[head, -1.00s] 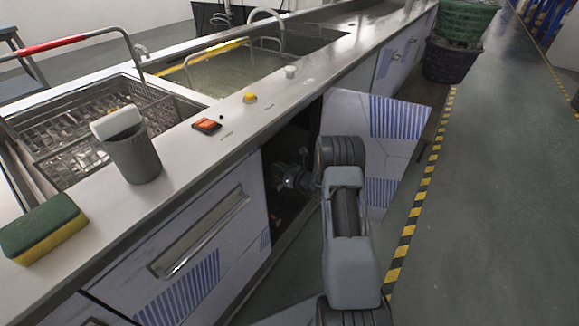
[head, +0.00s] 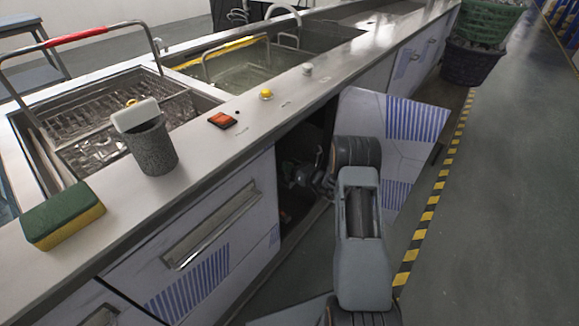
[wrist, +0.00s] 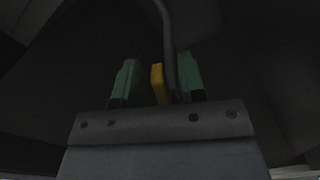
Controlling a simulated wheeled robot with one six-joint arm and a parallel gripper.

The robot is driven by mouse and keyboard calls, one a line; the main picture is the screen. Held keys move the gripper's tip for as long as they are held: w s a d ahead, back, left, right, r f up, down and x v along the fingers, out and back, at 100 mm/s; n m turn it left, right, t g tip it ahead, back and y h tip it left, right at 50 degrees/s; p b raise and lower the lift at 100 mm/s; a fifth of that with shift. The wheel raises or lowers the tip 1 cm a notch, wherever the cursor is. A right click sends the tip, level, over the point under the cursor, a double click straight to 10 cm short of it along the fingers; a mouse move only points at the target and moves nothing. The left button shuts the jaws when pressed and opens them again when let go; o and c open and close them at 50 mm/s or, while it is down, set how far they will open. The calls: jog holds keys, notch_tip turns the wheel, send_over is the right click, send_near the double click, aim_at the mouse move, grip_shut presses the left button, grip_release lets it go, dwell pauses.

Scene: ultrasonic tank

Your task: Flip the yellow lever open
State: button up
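The yellow lever (wrist: 158,83) shows in the wrist view as a short upright yellow piece between the two green fingers of my gripper (wrist: 157,80). The fingers are apart, with dark gaps on both sides of the lever, so my gripper is open around it. A dark pipe (wrist: 166,40) runs down just right of the lever, also between the fingers. In the head view my gripper (head: 290,172) is inside the dark cabinet opening, small and dim. The lever cannot be made out there.
The open cabinet door (head: 405,125) with blue stripes stands right of my arm. The drawer front (head: 190,255) is left of the opening. The steel counter (head: 225,155) above carries a sponge (head: 62,217), a grey cup (head: 152,150) and an orange switch (head: 222,120).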

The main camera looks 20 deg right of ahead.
jog(key=shift+d, duration=0.1)
jog(key=p+v, duration=0.3)
jog(key=v, duration=1)
jog(key=shift+s, duration=0.4)
